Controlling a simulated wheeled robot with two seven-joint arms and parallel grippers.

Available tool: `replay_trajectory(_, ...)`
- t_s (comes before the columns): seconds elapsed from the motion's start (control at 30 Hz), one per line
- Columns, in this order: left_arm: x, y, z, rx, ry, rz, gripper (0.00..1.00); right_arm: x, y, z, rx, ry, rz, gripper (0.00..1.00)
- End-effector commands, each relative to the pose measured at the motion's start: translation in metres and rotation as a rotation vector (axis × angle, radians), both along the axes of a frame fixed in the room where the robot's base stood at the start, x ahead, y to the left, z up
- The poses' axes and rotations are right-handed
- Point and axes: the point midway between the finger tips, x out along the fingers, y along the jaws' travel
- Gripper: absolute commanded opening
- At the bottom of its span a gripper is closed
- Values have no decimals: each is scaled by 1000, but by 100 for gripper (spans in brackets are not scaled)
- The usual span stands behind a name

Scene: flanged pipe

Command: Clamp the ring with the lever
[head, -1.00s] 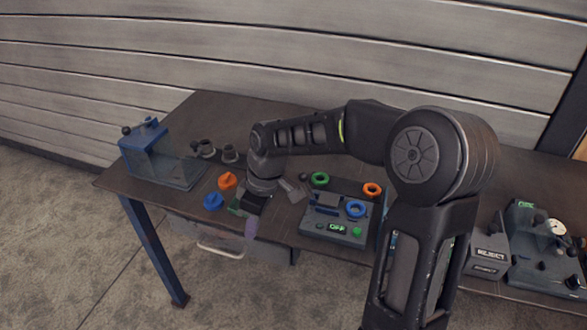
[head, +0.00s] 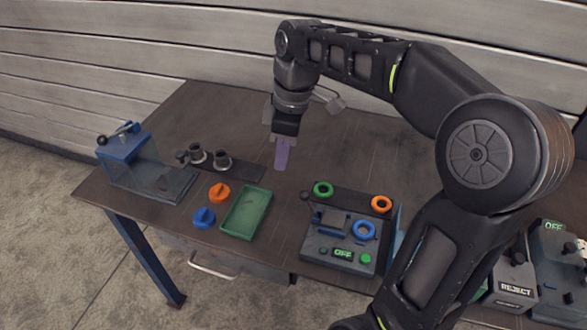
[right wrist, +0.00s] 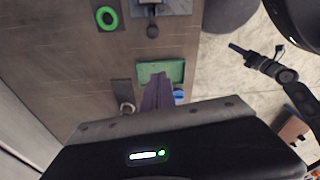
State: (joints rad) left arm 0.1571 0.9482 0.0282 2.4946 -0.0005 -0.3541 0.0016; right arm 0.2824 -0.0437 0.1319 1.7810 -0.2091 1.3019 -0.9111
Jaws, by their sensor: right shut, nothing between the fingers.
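My right gripper (head: 282,155), with purple fingers, is shut and empty above the table, between the pipe fittings and the ring device. Its fingers (right wrist: 158,95) also show in the right wrist view. The grey device (head: 338,262) has an "OFF" display and a dark-knobbed lever (head: 305,197) at its left. A blue ring (head: 364,230) lies on the device's right part. A green ring (head: 323,188) and an orange ring (head: 381,204) lie on the dark strip behind it. I cannot tell from here whether anything is clamped. My left gripper is not in view.
A green tray (head: 246,213) lies left of the device, beside orange (head: 219,193) and blue (head: 203,218) knobbed parts. Two flanged pipe pieces (head: 221,161) stand behind. A blue-framed fixture (head: 146,165) stands far left, a REJECT box (head: 515,285) far right.

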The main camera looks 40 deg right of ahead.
Motion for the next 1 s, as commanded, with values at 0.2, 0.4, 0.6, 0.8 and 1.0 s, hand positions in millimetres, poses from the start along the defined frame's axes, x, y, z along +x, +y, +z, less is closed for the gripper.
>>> replay_trajectory(0.2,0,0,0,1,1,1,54,0,0,0,0,0,0,0)
replay_trajectory(0.4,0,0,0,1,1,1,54,0,0,-1,0,0,0,0)
replay_trajectory(0.6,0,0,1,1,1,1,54,1,2,-12,1,2,-1,0)
replay_trajectory(0.8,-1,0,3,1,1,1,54,2,6,-41,1,4,1,0)
replay_trajectory(1.0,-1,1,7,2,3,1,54,5,11,-81,2,5,1,0)
